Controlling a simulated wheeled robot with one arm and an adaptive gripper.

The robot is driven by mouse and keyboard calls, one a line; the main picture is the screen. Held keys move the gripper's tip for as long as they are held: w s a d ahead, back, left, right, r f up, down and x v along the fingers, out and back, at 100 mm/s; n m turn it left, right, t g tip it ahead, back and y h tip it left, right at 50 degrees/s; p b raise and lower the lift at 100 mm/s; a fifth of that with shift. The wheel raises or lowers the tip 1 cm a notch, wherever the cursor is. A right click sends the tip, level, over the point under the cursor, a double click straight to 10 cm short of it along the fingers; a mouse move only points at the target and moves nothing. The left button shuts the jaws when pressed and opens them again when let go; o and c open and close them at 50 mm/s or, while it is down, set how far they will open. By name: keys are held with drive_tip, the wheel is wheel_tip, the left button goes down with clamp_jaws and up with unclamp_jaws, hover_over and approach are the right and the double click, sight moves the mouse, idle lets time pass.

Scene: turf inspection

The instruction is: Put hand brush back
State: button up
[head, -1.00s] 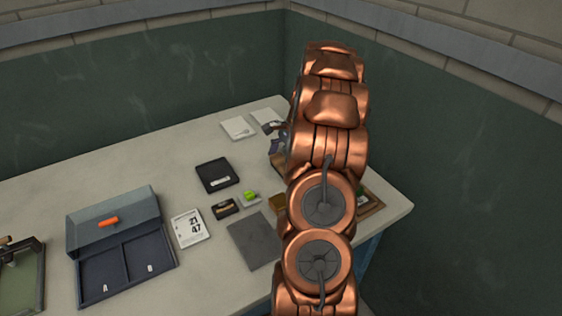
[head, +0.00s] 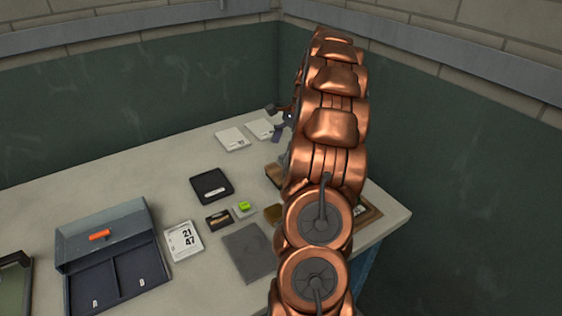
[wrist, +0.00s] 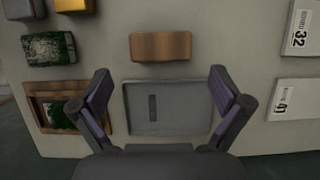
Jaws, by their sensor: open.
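A plain brown wooden block (wrist: 161,46), which looks like the hand brush seen from above, lies on the table in the wrist view. No bristles show. It appears in the head view as a brown piece (head: 275,174), partly hidden by my arm. Nearer in the wrist view is a shallow grey tray (wrist: 180,122) with a small dark mark and nothing in it. My gripper (wrist: 161,84) is open and empty above the table, its fingers spread over the tray's sides, short of the block. In the head view my gripper (head: 282,122) is partly hidden behind my arm.
A green turf block (wrist: 48,48) and a wooden frame (wrist: 98,118) holding turf lie left in the wrist view. Two number cards (wrist: 299,92) lie right. In the head view, a blue-grey case (head: 105,232), black tray (head: 212,185) and grey mat (head: 248,252) share the table.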

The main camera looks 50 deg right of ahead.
drive_tip(key=shift+v, duration=1.9)
drive_tip(key=s+a+r+n+g+h, duration=0.15)
drive_tip(key=a+n, duration=0.45)
drive_tip(key=a, duration=0.8)
drive_tip(key=s+a+r+n+g, duration=0.15)
drive_tip(key=a+n, duration=0.35)
drive_tip(key=a, duration=1)
drive_tip(key=s+a+f+n+h, duration=0.1)
drive_tip(key=s+a+f+n, duration=0.1)
drive_tip(key=s, duration=0.4)
drive_tip(key=s+a+f+n+h, duration=0.1)
drive_tip(key=s+a+f+n, duration=0.1)
drive_tip(key=s+a+n, duration=0.3)
drive_tip(key=s+a+f+n+h, duration=0.1)
drive_tip(key=s+a+f+n, duration=0.1)
drive_tip(key=s, duration=0.6)
drive_tip(key=shift+s+a+f+n, duration=0.25)
drive_tip(key=shift+a+n, duration=0.55)
drive_tip(key=shift+a, duration=0.4)
